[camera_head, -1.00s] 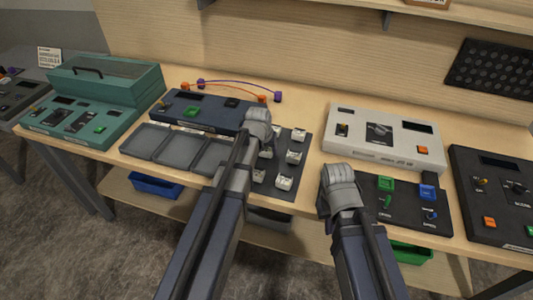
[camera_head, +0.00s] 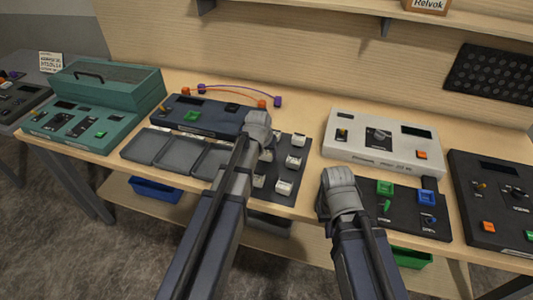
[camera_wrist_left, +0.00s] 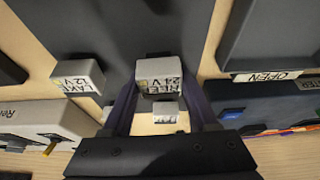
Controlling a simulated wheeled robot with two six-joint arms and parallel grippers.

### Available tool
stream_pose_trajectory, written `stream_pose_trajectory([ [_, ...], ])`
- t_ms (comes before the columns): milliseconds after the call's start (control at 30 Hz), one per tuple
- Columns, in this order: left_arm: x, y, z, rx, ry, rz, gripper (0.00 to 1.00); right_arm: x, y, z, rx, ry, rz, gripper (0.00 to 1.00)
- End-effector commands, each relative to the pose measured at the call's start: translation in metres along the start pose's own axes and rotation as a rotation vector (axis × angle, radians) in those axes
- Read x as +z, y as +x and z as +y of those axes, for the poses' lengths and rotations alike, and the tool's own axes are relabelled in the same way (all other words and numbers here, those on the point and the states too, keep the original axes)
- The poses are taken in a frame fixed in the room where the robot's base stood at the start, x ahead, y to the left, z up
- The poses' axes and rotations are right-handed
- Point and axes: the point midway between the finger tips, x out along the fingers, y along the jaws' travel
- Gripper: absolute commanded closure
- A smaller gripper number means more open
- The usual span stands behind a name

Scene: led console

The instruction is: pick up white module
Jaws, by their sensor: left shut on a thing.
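A white module (camera_wrist_left: 160,72) with a dark printed label sits between the two fingers of my left gripper (camera_wrist_left: 160,98) in the left wrist view, and the gripper is shut on it. In the head view my left gripper (camera_head: 258,128) is over the left part of a dark module board (camera_head: 270,192), and its arm hides part of the board. Other white modules (camera_head: 293,162) stand on the board's right side. Another labelled white module (camera_wrist_left: 78,80) shows beside the held one in the left wrist view. My right gripper (camera_head: 338,180) is at the dark switch panel, its fingertips hidden.
Grey shallow trays (camera_head: 178,153) lie left of the board. A dark blue console (camera_head: 210,117) stands behind them. A white console (camera_head: 380,145) is at the right, behind the switch panel (camera_head: 400,215) with green and blue parts. Orange and purple cables (camera_head: 240,86) lie at the back.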

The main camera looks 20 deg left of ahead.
Motion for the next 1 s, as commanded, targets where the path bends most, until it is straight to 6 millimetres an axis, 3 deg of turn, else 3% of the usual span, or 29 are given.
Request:
stream_pose_trajectory([
  [600, -0.034, -0.082, 0.0, 0.0, 0.0, 0.0, 0.97, 0.005, -0.088, 0.008, 0.0, -0.002, 0.0, 1.0],
  [800, -0.035, -0.085, 0.0, 0.0, 0.0, 0.0, 0.97, 0.005, -0.091, 0.009, 0.0, -0.002, 0.0, 1.0],
  [1000, -0.028, -0.068, 0.0, 0.0, 0.0, 0.0, 0.97, 0.004, -0.073, 0.007, 0.0, -0.002, 0.0, 1.0],
])
